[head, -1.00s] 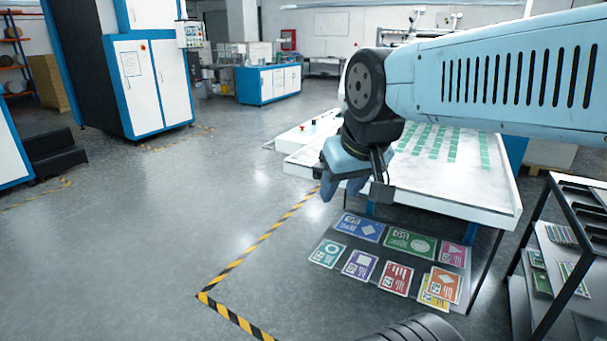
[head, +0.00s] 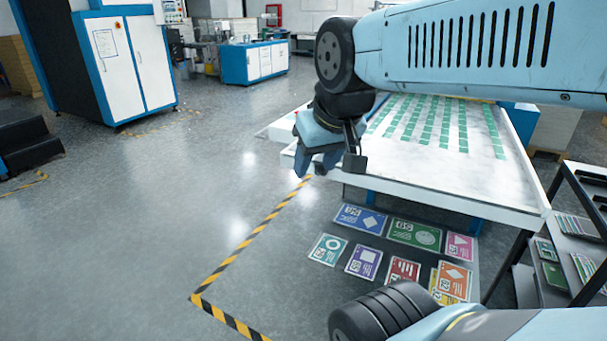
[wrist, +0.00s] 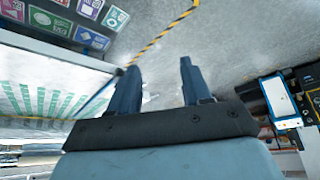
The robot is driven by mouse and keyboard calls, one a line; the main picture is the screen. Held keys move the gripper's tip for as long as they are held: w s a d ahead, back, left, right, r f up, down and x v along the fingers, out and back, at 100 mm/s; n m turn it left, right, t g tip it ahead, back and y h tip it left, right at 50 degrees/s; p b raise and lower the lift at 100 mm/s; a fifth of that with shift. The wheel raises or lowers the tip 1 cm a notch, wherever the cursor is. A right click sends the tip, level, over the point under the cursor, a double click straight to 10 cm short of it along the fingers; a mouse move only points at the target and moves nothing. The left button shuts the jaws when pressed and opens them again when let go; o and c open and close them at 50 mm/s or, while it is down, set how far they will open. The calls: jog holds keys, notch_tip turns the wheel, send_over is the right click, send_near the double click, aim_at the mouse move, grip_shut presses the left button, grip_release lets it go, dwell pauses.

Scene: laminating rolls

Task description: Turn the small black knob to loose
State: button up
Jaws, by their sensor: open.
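I cannot make out the small black knob in either view. My gripper (head: 316,172) hangs beside the left end of a white table (head: 400,178) in the head view, with its fingers pointing down. In the wrist view my gripper (wrist: 155,78) shows its two blue fingers apart with nothing between them. Behind them lie grey floor and a yellow-black floor line.
Green cards (head: 440,125) lie in rows on the table. Colourful signs (head: 390,228) show low under it. A dark shelf rack (head: 575,230) stands at the right. Blue-white cabinets (head: 120,65) stand at the back left. The floor (head: 120,240) on the left is clear.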

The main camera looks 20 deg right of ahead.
jog(key=w+f+m+t, duration=0.15)
jog(key=w+f, duration=0.25)
jog(key=w, duration=0.6)
jog(key=w+f+m+t, duration=0.15)
jog(key=w+f, duration=0.35)
jog(key=w, duration=0.5)
jog(key=w+f+m, duration=0.3)
jog(key=w+f, duration=0.1)
jog(key=w, duration=0.7)
jog(key=m+t+h, duration=0.3)
jog(key=h, duration=1.1)
send_near(318, 174)
jog(key=x, duration=0.8)
jog(key=shift+w, duration=0.2)
grip_shut()
